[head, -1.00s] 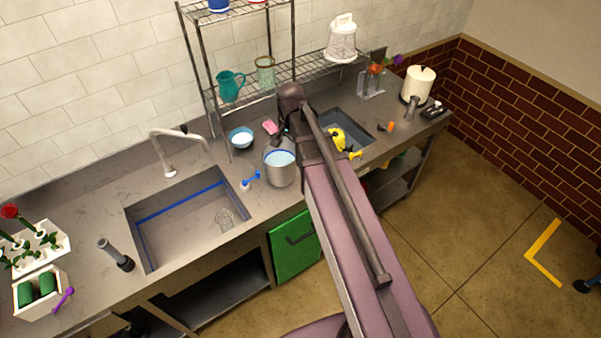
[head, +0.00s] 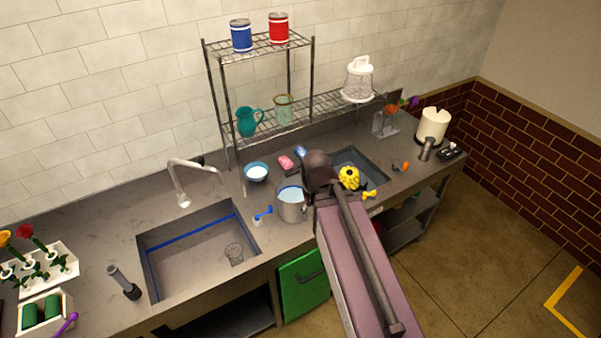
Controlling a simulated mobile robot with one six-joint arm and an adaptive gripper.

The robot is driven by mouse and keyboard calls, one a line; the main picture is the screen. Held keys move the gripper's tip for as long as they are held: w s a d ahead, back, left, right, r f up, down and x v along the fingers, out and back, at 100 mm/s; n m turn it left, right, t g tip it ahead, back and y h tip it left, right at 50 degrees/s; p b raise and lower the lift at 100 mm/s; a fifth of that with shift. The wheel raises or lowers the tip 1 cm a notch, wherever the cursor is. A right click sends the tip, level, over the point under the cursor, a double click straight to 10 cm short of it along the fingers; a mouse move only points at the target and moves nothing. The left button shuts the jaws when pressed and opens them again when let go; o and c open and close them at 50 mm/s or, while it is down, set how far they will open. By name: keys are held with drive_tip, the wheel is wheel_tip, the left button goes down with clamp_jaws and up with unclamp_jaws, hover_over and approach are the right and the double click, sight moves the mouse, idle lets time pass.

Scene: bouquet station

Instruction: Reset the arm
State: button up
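My arm (head: 355,255) reaches up from the bottom of the head view, and its dark upper joint (head: 318,168) is in front of the counter between the two sinks. My gripper is not visible; the arm hides whatever lies beyond that joint. I cannot see whether it holds anything. The joint overlaps the right edge of a metal bucket (head: 291,206) of pale blue water in the picture; I cannot tell whether they touch.
A large sink (head: 200,262) with a faucet (head: 180,190) is left, a smaller sink (head: 368,165) right. A wire shelf (head: 262,50) holds cans and jugs. Flowers (head: 25,235) stand far left.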

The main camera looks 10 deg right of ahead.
wheel_tip(320, 180, down, 21)
drive_tip(key=b, duration=2)
drive_tip(key=shift+b, duration=0.35)
drive_tip(key=shift+r, duration=0.1)
